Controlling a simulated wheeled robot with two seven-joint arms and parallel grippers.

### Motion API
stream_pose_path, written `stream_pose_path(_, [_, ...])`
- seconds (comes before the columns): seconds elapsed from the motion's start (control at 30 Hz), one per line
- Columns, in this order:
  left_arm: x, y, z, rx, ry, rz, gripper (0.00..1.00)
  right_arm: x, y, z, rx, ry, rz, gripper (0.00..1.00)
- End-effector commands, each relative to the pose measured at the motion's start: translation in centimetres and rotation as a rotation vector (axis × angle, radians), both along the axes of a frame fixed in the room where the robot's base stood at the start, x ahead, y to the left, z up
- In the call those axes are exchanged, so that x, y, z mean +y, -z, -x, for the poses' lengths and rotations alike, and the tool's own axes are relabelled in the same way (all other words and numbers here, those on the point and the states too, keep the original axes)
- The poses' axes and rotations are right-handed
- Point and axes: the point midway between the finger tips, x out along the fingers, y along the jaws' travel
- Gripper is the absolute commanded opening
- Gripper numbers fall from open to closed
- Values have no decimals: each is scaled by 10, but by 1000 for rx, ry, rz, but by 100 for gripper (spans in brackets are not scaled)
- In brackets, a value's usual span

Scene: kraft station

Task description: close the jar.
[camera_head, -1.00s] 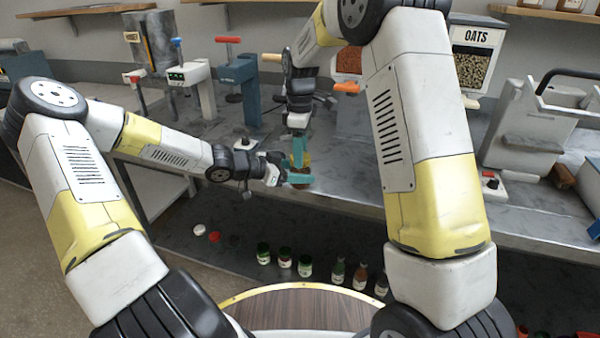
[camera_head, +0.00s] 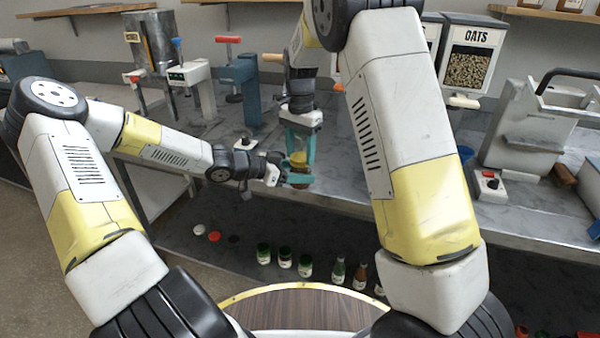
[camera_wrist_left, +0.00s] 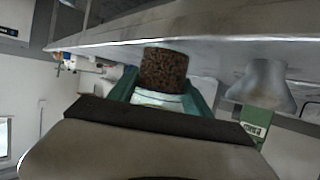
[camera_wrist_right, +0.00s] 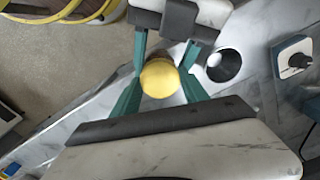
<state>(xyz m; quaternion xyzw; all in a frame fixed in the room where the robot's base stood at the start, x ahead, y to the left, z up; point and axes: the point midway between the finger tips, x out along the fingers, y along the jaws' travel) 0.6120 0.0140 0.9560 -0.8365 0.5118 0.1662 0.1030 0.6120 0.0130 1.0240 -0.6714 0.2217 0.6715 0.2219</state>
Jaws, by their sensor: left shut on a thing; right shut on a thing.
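The jar (camera_head: 301,171), with dark brown contents, is held in my left gripper (camera_head: 299,181) above the front edge of the counter. In the left wrist view the jar (camera_wrist_left: 168,68) sits between the teal fingers, which are shut on it. The yellow lid (camera_head: 299,158) is directly above the jar, gripped by my right gripper (camera_head: 299,152), which points down from above. In the right wrist view the round lid (camera_wrist_right: 160,78) lies between the fingertips and covers most of the jar. I cannot tell whether the lid is fully seated on it.
The marble counter (camera_head: 350,165) carries several presses and an oats dispenser (camera_head: 468,65). A small control box (camera_head: 489,185) sits to the right. Several small jars and bottles (camera_head: 339,270) stand on the lower level. A round wooden surface (camera_head: 300,308) is in front.

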Motion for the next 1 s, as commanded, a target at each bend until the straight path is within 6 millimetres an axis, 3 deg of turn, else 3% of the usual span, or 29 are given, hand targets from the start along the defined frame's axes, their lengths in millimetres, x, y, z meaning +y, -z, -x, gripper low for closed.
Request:
stream_pose_path(0.03, [-1,-1,1,-2,4,1,0,0,-1,-1,-3,-1,-1,3])
stream_pose_path(0.07, [-1,-1,1,-2,4,1,0,0,-1,-1,-3,-1,-1,56])
stream_pose_path(0.17, [-1,-1,1,-2,4,1,0,0,-1,-1,-3,-2,0,74])
stream_pose_path(0.47, [-1,-1,0,-1,1,2,0,0,-1,-1,-1,-4,0,74])
stream_pose_path(0.8, [0,-1,0,-1,1,2,0,0,-40,-1,-2,-4,-1,74])
stream_pose_path(1.0, [0,-1,0,-1,1,2,0,0,-46,0,-1,-4,0,74])
